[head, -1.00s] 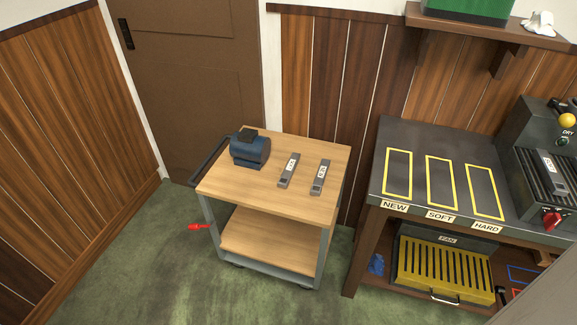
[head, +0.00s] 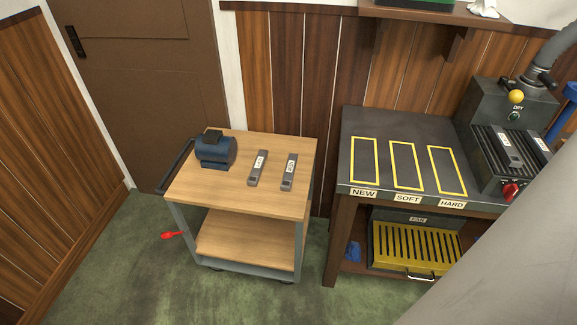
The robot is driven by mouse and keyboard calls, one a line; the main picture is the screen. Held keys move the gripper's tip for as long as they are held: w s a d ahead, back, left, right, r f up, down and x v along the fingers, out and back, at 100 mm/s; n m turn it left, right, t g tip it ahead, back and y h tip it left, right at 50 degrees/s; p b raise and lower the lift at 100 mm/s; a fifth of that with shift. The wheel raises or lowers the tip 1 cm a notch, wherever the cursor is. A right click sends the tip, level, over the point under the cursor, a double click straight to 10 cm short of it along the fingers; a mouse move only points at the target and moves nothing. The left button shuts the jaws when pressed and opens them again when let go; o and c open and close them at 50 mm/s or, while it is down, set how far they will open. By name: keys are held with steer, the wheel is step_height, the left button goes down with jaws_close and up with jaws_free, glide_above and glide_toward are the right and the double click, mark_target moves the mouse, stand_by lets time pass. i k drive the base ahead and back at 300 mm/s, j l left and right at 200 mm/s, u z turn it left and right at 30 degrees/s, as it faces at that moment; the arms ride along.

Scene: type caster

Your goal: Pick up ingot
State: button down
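Two grey ingots with white labels lie side by side on the top of the wooden cart: a left one (head: 257,168) and a right one (head: 289,172). Their label text is too small to read surely. Another similar labelled bar (head: 508,149) lies on the ribbed top of the machine marked DRY, with a further one (head: 540,144) partly seen at its right. My gripper is not in view. A large grey shape, likely my arm, covers the lower right corner.
The cart (head: 240,205) also bears a dark blue device (head: 215,151). To its right stands a dark bench (head: 355,194) with three empty yellow outlines labelled NEW, SOFT and HARD. A yellow slotted pan (head: 417,247) sits beneath. Green floor (head: 130,270) is free at front left.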

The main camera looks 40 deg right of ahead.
mark_target(255, 172)
steer(key=i+l, duration=0.15)
steer(key=i, duration=0.25)
steer(key=i+l+z, duration=0.1)
steer(key=i, duration=0.35)
steer(key=i+l+z, duration=0.1)
steer(key=i, duration=0.3)
steer(key=l+z, duration=0.1)
steer(key=z, duration=1.65)
steer(key=i+j, duration=0.05)
